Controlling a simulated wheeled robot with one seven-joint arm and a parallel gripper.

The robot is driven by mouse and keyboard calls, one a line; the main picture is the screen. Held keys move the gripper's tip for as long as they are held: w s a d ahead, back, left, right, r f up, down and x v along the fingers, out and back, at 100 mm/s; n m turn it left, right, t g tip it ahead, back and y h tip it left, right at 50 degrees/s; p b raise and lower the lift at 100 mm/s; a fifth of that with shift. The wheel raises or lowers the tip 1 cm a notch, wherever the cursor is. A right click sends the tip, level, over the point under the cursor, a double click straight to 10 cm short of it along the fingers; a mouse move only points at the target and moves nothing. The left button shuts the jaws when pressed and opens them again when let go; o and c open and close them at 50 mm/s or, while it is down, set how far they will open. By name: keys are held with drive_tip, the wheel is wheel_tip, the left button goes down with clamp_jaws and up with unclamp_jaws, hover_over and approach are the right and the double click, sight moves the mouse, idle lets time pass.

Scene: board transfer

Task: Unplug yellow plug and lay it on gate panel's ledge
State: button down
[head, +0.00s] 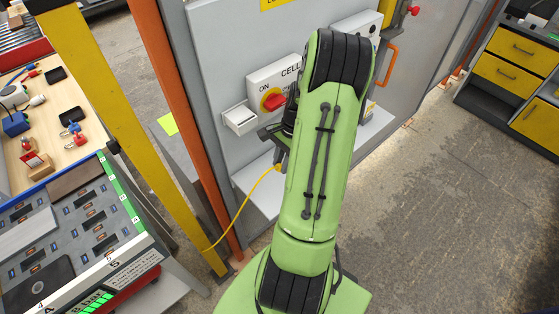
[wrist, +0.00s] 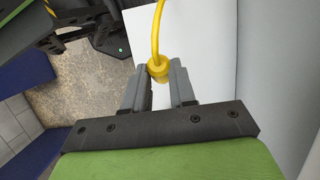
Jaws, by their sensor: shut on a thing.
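The yellow plug (wrist: 158,69) is between the two fingers of my gripper (wrist: 160,80) in the wrist view, with its yellow cable rising from it. In the head view my gripper (head: 281,158) is partly hidden behind my green arm, and the plug itself is hard to make out. The cable (head: 237,217) runs from there down left to the yellow post. The gate panel (head: 222,60) is grey, with a white ledge (head: 256,203) along its lower part. The ledge also shows beyond the fingers in the wrist view (wrist: 192,32). I cannot tell whether the plug touches it.
A control box with a red knob (head: 273,101) and a small white box (head: 240,119) stick out from the panel near my gripper. An orange post (head: 180,90) and a yellow post (head: 110,120) stand left. A cluttered workbench (head: 90,145) is further left. Floor at right is clear.

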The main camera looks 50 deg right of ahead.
drive_tip(key=shift+w+d+f, duration=0.1)
drive_tip(key=shift+w+d, duration=0.05)
drive_tip(key=shift+d, duration=0.05)
wheel_tip(320, 180, down, 7)
drive_tip(key=b, duration=0.5)
drive_tip(key=shift+a+f, duration=0.1)
drive_tip(key=shift+f, duration=0.05)
drive_tip(key=c, duration=0.8)
unclamp_jaws()
drive_tip(key=shift+c, duration=0.2)
drive_tip(key=p+v, duration=0.2)
drive_tip(key=v, duration=1.4)
